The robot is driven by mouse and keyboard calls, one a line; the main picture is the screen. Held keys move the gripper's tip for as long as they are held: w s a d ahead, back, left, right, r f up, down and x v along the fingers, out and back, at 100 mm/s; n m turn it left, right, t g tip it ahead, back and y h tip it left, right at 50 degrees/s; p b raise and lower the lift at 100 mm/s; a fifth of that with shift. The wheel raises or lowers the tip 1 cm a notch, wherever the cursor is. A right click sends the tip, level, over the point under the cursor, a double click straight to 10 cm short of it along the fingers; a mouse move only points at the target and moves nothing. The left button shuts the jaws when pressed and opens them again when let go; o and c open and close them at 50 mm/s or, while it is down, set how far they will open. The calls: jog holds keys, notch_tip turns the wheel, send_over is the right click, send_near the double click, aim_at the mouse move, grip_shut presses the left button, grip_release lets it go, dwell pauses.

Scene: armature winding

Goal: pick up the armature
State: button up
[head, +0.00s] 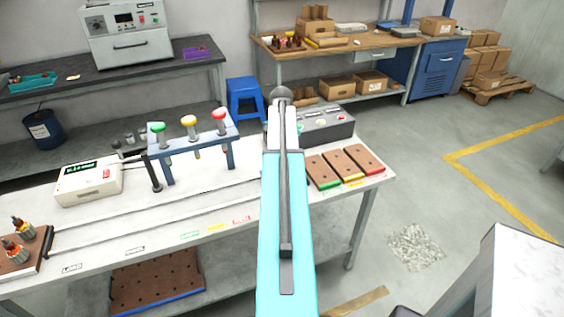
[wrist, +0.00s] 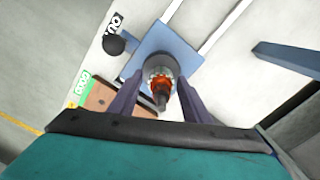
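The armature (wrist: 159,77) shows in the wrist view, end-on, with a dark shaft end, orange windings and a grey core. It stands at a blue plate (wrist: 141,49). My gripper (wrist: 160,77) has one dark finger on each side of the armature. The fingers look spread, with narrow gaps beside it; contact at the tips cannot be made out. In the head view my arm hides the gripper and this armature. Two other armatures (head: 18,236) stand on a brown board (head: 35,252) at the left end of the bench.
A rack with green, yellow and red handles (head: 189,125) stands on the bench, beside a white meter (head: 88,182). A grey control box (head: 325,125) and three brown trays (head: 346,165) are at the right. A green label (wrist: 82,86) lies near the plate.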

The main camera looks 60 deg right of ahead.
grip_shut()
jog(key=shift+r, duration=0.1)
jog(key=shift+r+b, duration=0.7)
jog(key=shift+r, duration=0.8)
jog(key=shift+a+r, duration=0.15)
jog(key=shift+a, duration=0.1)
jog(key=s+a+r+b, duration=0.1)
jog(key=s+a+b, duration=0.1)
jog(key=a, duration=1.3)
jog(key=shift+s+a+r+b, duration=0.15)
jog(key=shift+s+r+b, duration=0.15)
jog(key=shift+b, duration=0.4)
